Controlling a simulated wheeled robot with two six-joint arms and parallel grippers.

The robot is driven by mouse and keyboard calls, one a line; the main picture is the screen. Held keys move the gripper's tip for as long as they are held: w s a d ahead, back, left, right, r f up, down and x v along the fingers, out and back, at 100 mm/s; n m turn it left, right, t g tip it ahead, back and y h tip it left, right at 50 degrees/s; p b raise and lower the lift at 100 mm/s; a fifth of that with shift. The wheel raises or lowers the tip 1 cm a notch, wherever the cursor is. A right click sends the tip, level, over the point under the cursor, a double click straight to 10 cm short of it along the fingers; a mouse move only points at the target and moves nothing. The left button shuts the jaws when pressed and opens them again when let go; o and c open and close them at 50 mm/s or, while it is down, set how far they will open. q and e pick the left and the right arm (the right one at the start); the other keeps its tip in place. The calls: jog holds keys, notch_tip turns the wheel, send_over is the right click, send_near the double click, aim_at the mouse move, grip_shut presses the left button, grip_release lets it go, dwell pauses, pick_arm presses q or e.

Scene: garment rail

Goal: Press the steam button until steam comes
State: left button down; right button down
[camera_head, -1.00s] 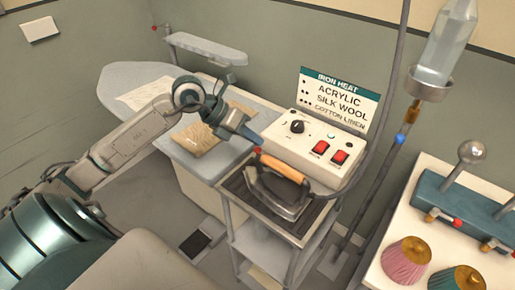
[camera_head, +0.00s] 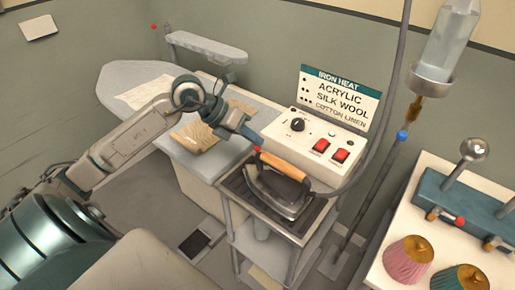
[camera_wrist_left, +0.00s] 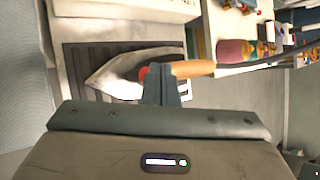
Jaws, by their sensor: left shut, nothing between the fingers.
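The iron (camera_head: 278,196) rests on a dark ridged stand, with its wooden handle (camera_head: 285,166) on top. A small red button (camera_head: 258,149) is at the handle's left end; the iron (camera_wrist_left: 122,72) and button (camera_wrist_left: 144,73) also show in the left wrist view. My left gripper (camera_head: 254,138) is shut and empty, its tip right by the red button. In the left wrist view its fingers (camera_wrist_left: 162,85) overlap the button's side; I cannot tell whether they touch it. No steam is visible. My right gripper is out of view.
A control box (camera_head: 315,145) with a knob and two red switches stands behind the iron. An ironing board (camera_head: 135,78) with cloths lies left. A hose runs up at right. A white table (camera_head: 380,268) at right holds pink and teal capped items.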

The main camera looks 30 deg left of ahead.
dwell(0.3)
pick_arm(q)
jog(key=shift+f+b, duration=0.5)
dwell(0.4)
jog(key=shift+r, duration=0.1)
jog(key=shift+r+p, duration=0.4)
jog(key=shift+r, duration=0.4)
notch_tip(320, 180, up, 5)
jog(key=p, duration=0.2)
jog(key=shift+p, duration=0.3)
dwell(0.6)
